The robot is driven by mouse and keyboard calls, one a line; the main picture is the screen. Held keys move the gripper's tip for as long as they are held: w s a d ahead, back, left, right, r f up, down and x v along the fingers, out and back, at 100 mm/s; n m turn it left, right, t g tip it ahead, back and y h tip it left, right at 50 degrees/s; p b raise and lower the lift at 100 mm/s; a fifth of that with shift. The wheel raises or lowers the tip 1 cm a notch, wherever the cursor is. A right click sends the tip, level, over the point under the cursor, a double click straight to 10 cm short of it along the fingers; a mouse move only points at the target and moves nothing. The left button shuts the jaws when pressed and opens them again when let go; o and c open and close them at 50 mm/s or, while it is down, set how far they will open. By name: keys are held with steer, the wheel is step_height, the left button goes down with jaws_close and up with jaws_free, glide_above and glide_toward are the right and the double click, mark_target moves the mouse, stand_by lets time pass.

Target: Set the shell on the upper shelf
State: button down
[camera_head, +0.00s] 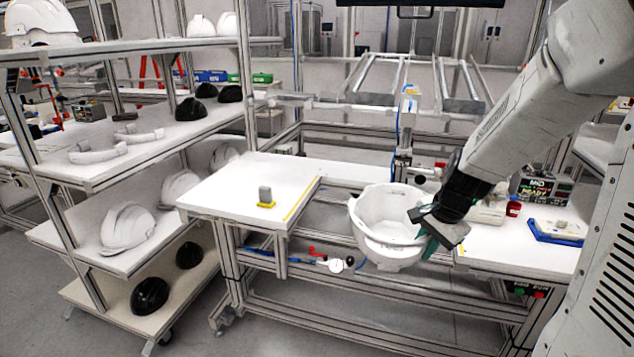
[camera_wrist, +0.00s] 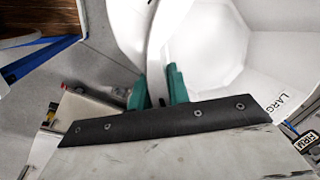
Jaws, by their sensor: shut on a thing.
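The white helmet shell (camera_head: 385,222) is held open side up over the gap in the middle of the workbench. My gripper (camera_head: 428,232) is shut on the right part of its rim. In the wrist view my green fingertips (camera_wrist: 157,88) pinch the rim, and the pale inside of the shell (camera_wrist: 212,48) fills the upper right, with part of a printed word showing. The upper shelf (camera_head: 60,52) of the rack at the left holds a white helmet (camera_head: 38,20) at its left end and white helmets (camera_head: 212,25) at its far right end. The middle of that shelf looks bare.
The rack's middle shelf (camera_head: 90,165) holds black shells (camera_head: 208,97) and white bands. Lower shelves hold white and black shells. The workbench (camera_head: 235,190) stands between rack and shell, with a small grey block (camera_head: 265,195) on it. A blue tray (camera_head: 557,232) lies at the right.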

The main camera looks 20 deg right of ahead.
steer(key=shift+w+d+r+n, duration=0.1)
steer(key=shift+w+r+n, duration=0.15)
steer(key=shift+n, duration=0.65)
steer(key=w+n, duration=0.1)
steer(key=w+f+n+y, duration=0.1)
steer(key=w+n, duration=0.1)
steer(key=shift+w+n+g, duration=0.2)
steer(key=shift+n+g, duration=0.1)
steer(key=shift+g, duration=0.1)
steer(key=w+a+f+n, duration=0.1)
steer(key=w+f+n, duration=0.1)
steer(key=w+a+f+n+g, duration=0.1)
steer(key=w+a+f, duration=0.1)
steer(key=w+a+f+n+y, duration=0.1)
steer(key=a+f+n, duration=0.1)
steer(key=shift+w+f+n, duration=0.3)
steer(key=shift+w+f, duration=0.05)
steer(key=shift+w, duration=0.05)
steer(key=w+a+f+n+g, duration=0.1)
steer(key=a+f+n, duration=0.2)
steer(key=a+f, duration=0.5)
step_height(320, 180, down, 2)
steer(key=shift+w+f, duration=0.2)
steer(key=shift+f, duration=0.05)
steer(key=shift+a, duration=0.1)
